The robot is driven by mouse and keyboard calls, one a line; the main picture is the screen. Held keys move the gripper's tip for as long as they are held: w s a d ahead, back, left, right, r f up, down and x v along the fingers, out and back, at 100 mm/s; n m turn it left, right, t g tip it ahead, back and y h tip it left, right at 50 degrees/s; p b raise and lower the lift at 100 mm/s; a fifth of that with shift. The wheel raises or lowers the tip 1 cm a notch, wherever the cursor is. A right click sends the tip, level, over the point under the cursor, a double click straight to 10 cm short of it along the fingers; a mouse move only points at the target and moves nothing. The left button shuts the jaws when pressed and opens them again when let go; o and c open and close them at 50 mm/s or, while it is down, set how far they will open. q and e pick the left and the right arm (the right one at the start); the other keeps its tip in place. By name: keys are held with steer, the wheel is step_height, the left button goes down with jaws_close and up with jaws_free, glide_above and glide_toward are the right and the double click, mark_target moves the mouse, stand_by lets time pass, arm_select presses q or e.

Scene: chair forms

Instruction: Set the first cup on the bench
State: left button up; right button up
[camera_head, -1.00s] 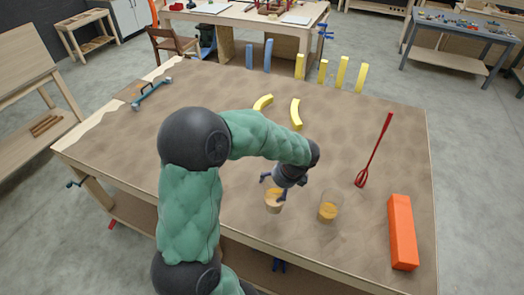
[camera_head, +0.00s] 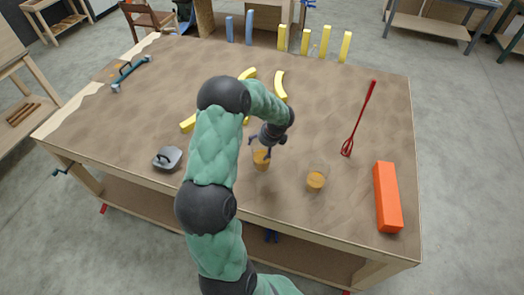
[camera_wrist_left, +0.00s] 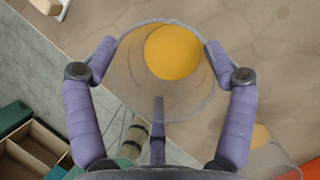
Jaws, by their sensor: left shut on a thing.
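A clear cup (camera_head: 261,161) with an orange-yellow content is between the fingers of my left gripper (camera_head: 262,148), over the front middle of the bench (camera_head: 330,120). A second similar cup (camera_head: 316,181) stands upright on the bench to the right. It shows partly in the left wrist view (camera_wrist_left: 261,135). My right gripper is not in view.
An orange block (camera_head: 387,198) and a red whisk-like tool (camera_head: 359,118) lie to the right. A dark grey tool (camera_head: 168,158) lies at the front left. Yellow curved pieces (camera_head: 280,87) lie beyond the gripper. Upright blue and yellow pieces (camera_head: 304,41) line the back edge.

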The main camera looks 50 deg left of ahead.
mark_target(262, 150)
arm_select(q)
step_height(262, 150, down, 3)
steer(key=shift+r, duration=0.1)
steer(key=shift+f, duration=0.2)
steer(key=o, duration=0.7)
